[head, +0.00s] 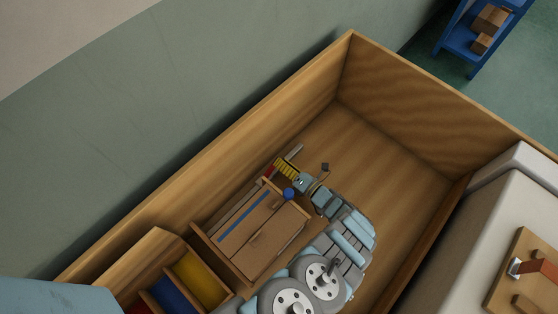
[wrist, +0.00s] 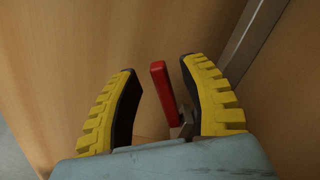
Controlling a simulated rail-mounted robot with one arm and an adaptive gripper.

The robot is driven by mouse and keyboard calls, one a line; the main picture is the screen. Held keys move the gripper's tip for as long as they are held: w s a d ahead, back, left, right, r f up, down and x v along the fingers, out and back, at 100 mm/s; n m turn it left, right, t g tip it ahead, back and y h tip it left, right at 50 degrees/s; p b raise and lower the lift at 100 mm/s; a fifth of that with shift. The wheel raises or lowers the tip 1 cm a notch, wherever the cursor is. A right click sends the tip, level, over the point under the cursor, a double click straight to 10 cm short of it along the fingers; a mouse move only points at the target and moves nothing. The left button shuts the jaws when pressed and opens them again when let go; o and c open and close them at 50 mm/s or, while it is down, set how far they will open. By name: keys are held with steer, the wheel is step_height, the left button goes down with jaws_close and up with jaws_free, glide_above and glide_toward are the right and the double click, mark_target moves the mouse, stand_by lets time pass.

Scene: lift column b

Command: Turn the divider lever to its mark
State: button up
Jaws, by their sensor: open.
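The red divider lever (wrist: 163,92) shows in the wrist view as a flat bar on a grey metal fitting (wrist: 186,124). It stands between the fingers of my gripper (wrist: 159,66). The fingers are yellow with black pads and are open. The lever is closer to the right finger; a gap shows on the left, and I cannot tell whether the right finger touches it. In the head view my gripper (head: 281,165) is at the left wall of the wooden bin, with a small red patch (head: 267,172) beside it. I cannot make out the mark.
A small wooden cabinet (head: 262,238) with a blue stripe and a blue knob (head: 289,193) stands close beside my arm. A box with colored compartments (head: 200,275) is at the lower left. The wooden bin's floor (head: 390,150) is clear toward the upper right.

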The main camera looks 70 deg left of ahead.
steer(key=shift+s+a, duration=0.3)
steer(key=shift+a, duration=0.25)
jaws_close()
